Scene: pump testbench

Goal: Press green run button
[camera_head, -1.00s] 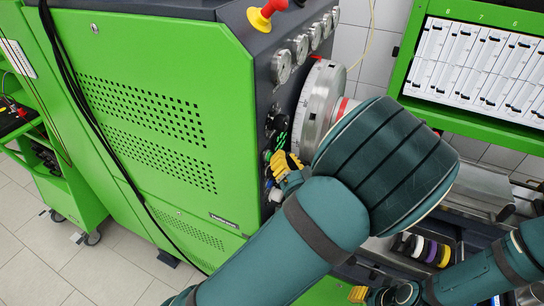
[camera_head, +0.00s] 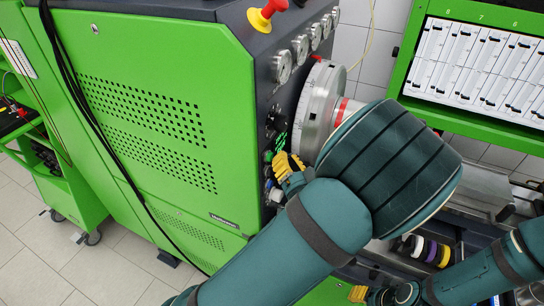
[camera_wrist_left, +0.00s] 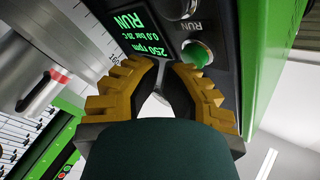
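The green run button (camera_wrist_left: 196,54) sits in a metal ring on the dark control panel, beside a "RUN" label that appears upside down in the left wrist view. My left gripper (camera_wrist_left: 163,68) has yellow fingers with dark inner pads. Its tips are drawn nearly together, with a narrow gap and nothing held. They are just below and left of the button in that view; contact cannot be told. In the head view the left gripper (camera_head: 282,160) is close to the panel on the machine's side. My right gripper (camera_head: 357,293) is partly visible at the bottom; its fingers are unclear.
The green display (camera_wrist_left: 135,38) reads 250 rpm and RUN. A metal knob (camera_wrist_left: 181,7) is beside the button. A large metal dial (camera_head: 316,105) stands close to my left wrist. A red emergency stop (camera_head: 268,12) and gauges (camera_head: 281,67) are above. The green machine (camera_head: 150,120) fills the left.

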